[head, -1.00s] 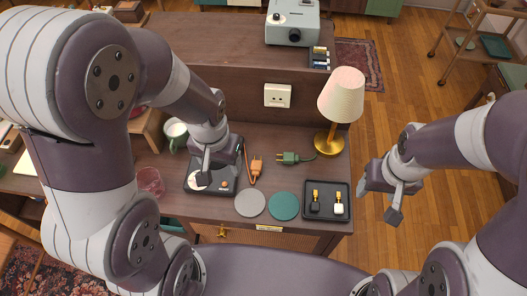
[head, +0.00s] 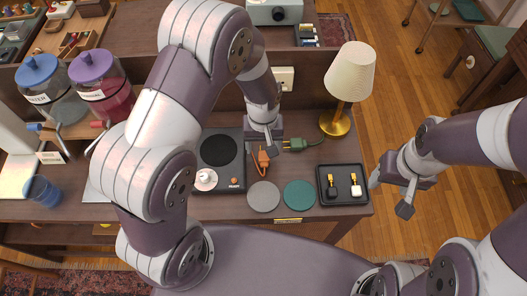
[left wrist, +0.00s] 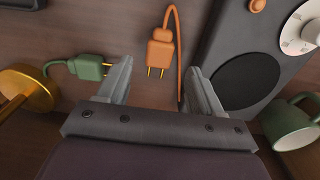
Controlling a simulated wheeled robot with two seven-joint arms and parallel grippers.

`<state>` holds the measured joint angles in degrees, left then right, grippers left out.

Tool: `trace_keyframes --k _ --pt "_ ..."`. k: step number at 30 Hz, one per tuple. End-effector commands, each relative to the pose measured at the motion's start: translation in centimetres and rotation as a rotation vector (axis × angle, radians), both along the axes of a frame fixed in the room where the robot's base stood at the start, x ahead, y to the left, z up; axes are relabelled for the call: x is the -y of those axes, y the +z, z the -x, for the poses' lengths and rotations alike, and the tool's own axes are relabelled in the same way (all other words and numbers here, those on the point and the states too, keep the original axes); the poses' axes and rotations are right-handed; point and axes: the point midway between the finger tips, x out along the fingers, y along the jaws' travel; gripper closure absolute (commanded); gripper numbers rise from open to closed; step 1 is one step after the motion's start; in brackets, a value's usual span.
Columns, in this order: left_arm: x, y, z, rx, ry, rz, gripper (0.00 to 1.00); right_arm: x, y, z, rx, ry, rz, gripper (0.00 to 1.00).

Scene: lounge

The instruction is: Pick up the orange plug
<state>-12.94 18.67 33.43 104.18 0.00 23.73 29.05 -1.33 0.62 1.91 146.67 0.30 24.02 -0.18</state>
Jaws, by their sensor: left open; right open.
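The orange plug (head: 263,160) lies on the cabinet top, right of the black hotplate, with its cord beside it. In the left wrist view the plug (left wrist: 160,52) lies just beyond the fingertips, between their lines, prongs toward the gripper. My left gripper (head: 264,146) is open and empty above the cabinet top, close to the plug; its fingers (left wrist: 158,78) are apart. In the head view it partly hides the plug. My right gripper (head: 389,194) is open and empty, off the cabinet's right edge.
A green plug (head: 301,145) lies right of the orange one, near the lamp's brass base (head: 335,122). The hotplate (head: 222,150) is on the left. Grey (head: 263,197) and teal (head: 299,194) discs and a black tray (head: 324,196) lie in front. A wall socket (head: 286,72) is behind.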

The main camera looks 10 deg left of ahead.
Motion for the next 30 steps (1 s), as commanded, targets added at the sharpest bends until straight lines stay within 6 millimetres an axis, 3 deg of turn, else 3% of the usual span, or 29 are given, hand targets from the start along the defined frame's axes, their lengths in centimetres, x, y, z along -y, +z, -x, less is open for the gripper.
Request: trace_keyframes --k 6,13,18,19,30 --pt "0.1 -3.3 0.3 -0.002 0.0 -0.001 0.34 0.0 0.5 0.0 0.0 0.0 0.0 0.38" --pt "0.1 -3.6 0.2 0.001 -0.001 0.0 0.34 0.0 0.5 0.0 0.0 0.0 0.0 0.38" --pt "0.1 -3.6 0.2 0.0 -0.001 0.0 0.89 0.0 0.5 0.0 0.0 0.0 0.0 0.38" --pt "0.1 -3.6 0.2 0.0 -0.001 0.0 0.94 0.0 0.5 0.0 0.0 0.0 0.0 0.38" --pt "0.1 -2.9 0.2 0.001 -0.001 0.0 0.95 0.0 0.4 0.0 0.0 0.0 0.0 0.38"
